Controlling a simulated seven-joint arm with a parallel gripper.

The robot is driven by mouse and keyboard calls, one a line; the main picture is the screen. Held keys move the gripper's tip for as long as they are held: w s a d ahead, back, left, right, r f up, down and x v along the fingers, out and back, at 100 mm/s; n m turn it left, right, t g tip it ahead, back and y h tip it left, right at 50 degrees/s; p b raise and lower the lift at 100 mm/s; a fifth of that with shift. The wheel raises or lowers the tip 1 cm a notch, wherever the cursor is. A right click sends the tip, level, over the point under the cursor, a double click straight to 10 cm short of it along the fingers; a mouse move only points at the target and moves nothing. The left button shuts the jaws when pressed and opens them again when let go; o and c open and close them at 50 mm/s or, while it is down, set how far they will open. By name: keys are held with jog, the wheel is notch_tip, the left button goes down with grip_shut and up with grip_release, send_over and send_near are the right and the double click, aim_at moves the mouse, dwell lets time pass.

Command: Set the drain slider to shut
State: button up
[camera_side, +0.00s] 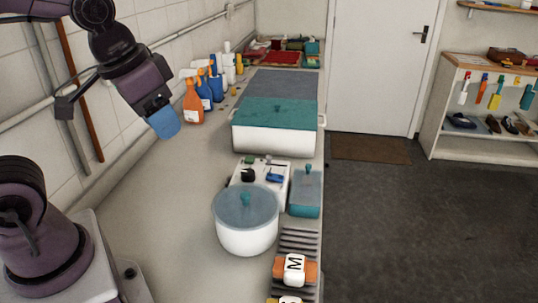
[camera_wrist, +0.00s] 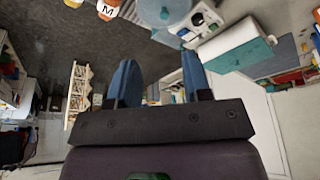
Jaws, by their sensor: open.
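A small white panel (camera_side: 266,169) sits on the counter between the lidded pot and the long white box. It carries a black part (camera_side: 248,175), a blue part (camera_side: 274,176) and a small green part (camera_side: 249,159). I cannot tell which of these is the drain slider or how it is set. The pot partly hides the panel. In the wrist view the panel (camera_wrist: 205,20) shows small near the top. My gripper (camera_side: 163,122) is high over the left side of the counter, well apart from the panel. In the wrist view its blue fingers (camera_wrist: 158,62) are spread and empty.
A round white pot (camera_side: 247,237) with a blue-grey lid stands before the panel. A teal-lidded box (camera_side: 305,193) is at its right. A long white basin (camera_side: 272,139) with a teal cover lies behind. Spray bottles (camera_side: 193,101) line the wall. The left counter is clear.

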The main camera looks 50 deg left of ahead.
jog(key=w+a+f+n+g, duration=0.1)
jog(key=w+a+f+g, duration=0.15)
jog(key=w, duration=0.45)
jog(key=w+a+f+n+g, duration=0.1)
jog(key=w+a+f+n, duration=0.15)
jog(key=w, duration=0.45)
jog(key=n, duration=0.5)
send_over(269, 156)
notch_tip(269, 156, down, 7)
jog(key=shift+g, duration=0.25)
notch_tip(269, 156, down, 13)
jog(key=shift+r, duration=0.15)
